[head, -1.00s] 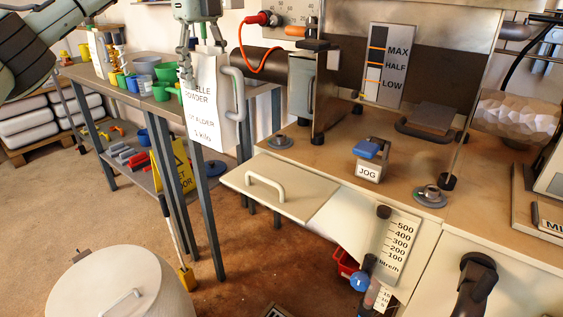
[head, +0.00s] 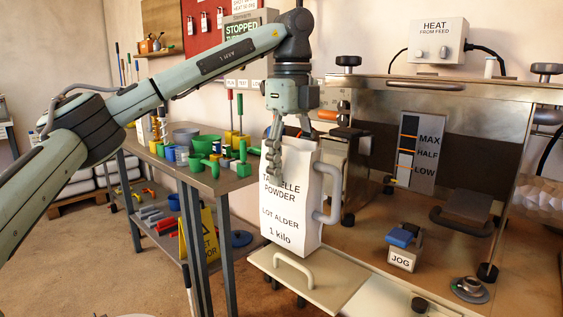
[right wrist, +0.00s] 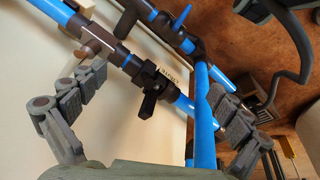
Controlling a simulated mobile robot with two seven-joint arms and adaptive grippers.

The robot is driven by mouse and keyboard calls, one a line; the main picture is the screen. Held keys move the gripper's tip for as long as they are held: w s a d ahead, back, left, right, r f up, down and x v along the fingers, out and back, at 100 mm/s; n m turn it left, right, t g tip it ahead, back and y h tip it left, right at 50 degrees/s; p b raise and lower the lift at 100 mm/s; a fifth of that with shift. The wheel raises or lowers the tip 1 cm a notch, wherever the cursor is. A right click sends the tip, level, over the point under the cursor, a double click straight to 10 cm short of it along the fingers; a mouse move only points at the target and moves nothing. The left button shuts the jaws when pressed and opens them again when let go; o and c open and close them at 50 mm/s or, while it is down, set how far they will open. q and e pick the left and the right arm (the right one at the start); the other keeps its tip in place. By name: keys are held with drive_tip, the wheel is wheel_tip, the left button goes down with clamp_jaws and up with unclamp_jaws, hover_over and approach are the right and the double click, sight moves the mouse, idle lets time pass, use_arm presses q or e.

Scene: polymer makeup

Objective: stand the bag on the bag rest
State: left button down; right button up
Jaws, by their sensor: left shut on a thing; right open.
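The white paper bag (head: 290,205), printed as powder, lot Alder, 1 kilo, hangs upright in the head view with a grey handle on its right side. My left gripper (head: 283,145) comes down from above and is shut on the bag's top edge. The bag's lower edge overlaps the back of a pale shelf (head: 335,287) with a curved handle; I cannot tell whether they touch or whether this is the bag rest. My right gripper (right wrist: 160,98) is open in the right wrist view, with blue pipes and a black valve (right wrist: 152,82) showing beyond its fingers.
The steel machine (head: 455,105) with a level gauge (head: 415,150) stands right of the bag. The JOG box (head: 403,252) sits on its deck. A table (head: 222,183) with green and blue cups stands left, a yellow floor sign (head: 208,240) below it.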

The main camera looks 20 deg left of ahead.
sight(310, 174)
use_arm(q)
drive_tip(key=d, duration=0.1)
drive_tip(key=s+d, duration=0.1)
drive_tip(key=d, duration=0.2)
drive_tip(key=shift+s+f, duration=0.25)
drive_tip(key=shift+f, duration=0.05)
drive_tip(key=shift+f+p, duration=0.3)
drive_tip(key=shift+f, duration=0.05)
use_arm(e)
drive_tip(key=shift+s+a+f, duration=0.1)
drive_tip(key=shift+s+f, duration=0.25)
drive_tip(key=shift+f, duration=0.4)
use_arm(q)
drive_tip(key=shift+f, duration=0.1)
drive_tip(key=c, duration=0.8)
unclamp_jaws()
drive_tip(key=shift+f, duration=0.1)
drive_tip(key=o, duration=0.3)
use_arm(e)
drive_tip(key=shift+w+r, duration=0.2)
drive_tip(key=shift+r, duration=0.1)
use_arm(q)
drive_tip(key=shift+o, duration=0.2)
